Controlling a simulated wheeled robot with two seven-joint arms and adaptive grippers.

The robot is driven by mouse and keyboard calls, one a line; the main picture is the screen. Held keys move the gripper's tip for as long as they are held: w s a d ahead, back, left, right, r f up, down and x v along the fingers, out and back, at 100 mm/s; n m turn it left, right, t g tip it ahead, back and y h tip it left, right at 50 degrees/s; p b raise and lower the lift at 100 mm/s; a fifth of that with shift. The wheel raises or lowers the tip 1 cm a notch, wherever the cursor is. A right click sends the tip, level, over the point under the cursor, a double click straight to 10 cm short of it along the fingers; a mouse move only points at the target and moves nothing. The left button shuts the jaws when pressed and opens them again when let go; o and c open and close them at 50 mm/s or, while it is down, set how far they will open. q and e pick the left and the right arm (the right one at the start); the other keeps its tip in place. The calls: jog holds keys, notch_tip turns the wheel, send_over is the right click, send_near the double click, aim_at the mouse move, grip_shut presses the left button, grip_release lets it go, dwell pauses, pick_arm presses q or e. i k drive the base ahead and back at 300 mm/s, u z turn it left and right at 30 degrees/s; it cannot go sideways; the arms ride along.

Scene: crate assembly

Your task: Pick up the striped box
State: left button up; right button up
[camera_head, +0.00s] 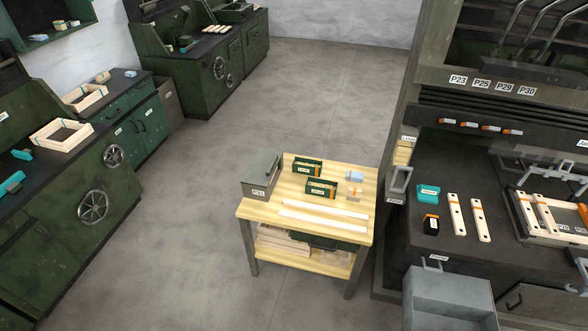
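No box with clear stripes can be made out at this size. On the wooden table stand two small dark green boxes, one at the back (307,167) and one nearer (321,188), each with a pale label and contents showing. A small pale blue-white block (354,176) sits to their right. On the dark bench at right are a teal item (428,194) and a small black and orange item (431,223). Neither of my grippers is in view.
The wooden table (268,208) has pale strips lying along its front and a lower shelf. Green cabinets with handwheels line the left, holding open wooden crates (62,122). A grey bin (450,293) stands before the right bench. The floor between is clear.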

aim_at(307, 167)
jog(key=u, duration=0.7)
jog(key=i, duration=1.75)
